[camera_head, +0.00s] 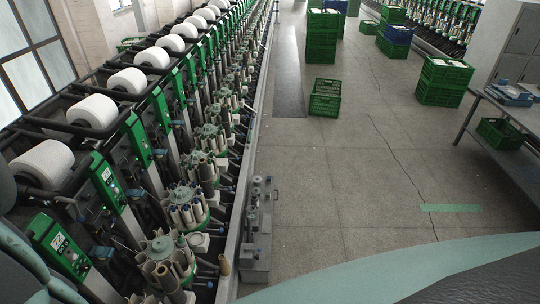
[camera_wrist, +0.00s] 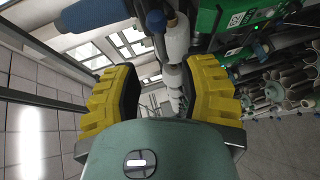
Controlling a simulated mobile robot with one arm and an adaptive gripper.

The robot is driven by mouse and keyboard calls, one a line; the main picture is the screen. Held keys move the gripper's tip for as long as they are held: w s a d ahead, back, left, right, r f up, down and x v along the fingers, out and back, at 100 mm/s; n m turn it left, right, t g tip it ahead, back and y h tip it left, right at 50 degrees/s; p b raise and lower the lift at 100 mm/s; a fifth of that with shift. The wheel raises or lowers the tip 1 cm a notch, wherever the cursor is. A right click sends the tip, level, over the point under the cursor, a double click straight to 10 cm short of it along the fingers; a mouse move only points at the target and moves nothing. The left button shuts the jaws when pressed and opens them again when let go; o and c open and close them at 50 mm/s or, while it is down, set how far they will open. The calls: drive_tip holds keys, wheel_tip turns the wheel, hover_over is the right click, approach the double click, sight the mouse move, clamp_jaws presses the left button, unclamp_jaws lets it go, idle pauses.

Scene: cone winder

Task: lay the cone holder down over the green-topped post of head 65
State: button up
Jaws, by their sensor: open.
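My gripper (camera_wrist: 160,80) is open in the wrist view, with a yellow pad on each side. Nothing is clearly held between the pads; a row of pale cones (camera_wrist: 174,78) shows beyond the gap. A blue cylinder (camera_wrist: 104,14) lies above the left pad; I cannot tell whether it belongs to the cone holder. A green head panel (camera_wrist: 250,25) is at upper right. In the head view, the nearest green panel (camera_head: 58,246) is at lower left, its number too small to read. A round magazine with a green-topped centre (camera_head: 181,241) stands near it. I cannot tell which post belongs to head 65.
White yarn cones (camera_head: 43,165) run along the winder's left side. A metal rail (camera_head: 240,220) edges the machine. A grey fixture (camera_head: 258,225) stands beside it. Green crates (camera_head: 325,97) stand in the aisle, and a table (camera_head: 505,115) is at right. The middle floor is clear.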

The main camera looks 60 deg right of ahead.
drive_tip(key=b+x, duration=0.3)
drive_tip(key=x, duration=0.7)
drive_tip(key=shift+d, duration=0.1)
clamp_jaws()
idle(0.3)
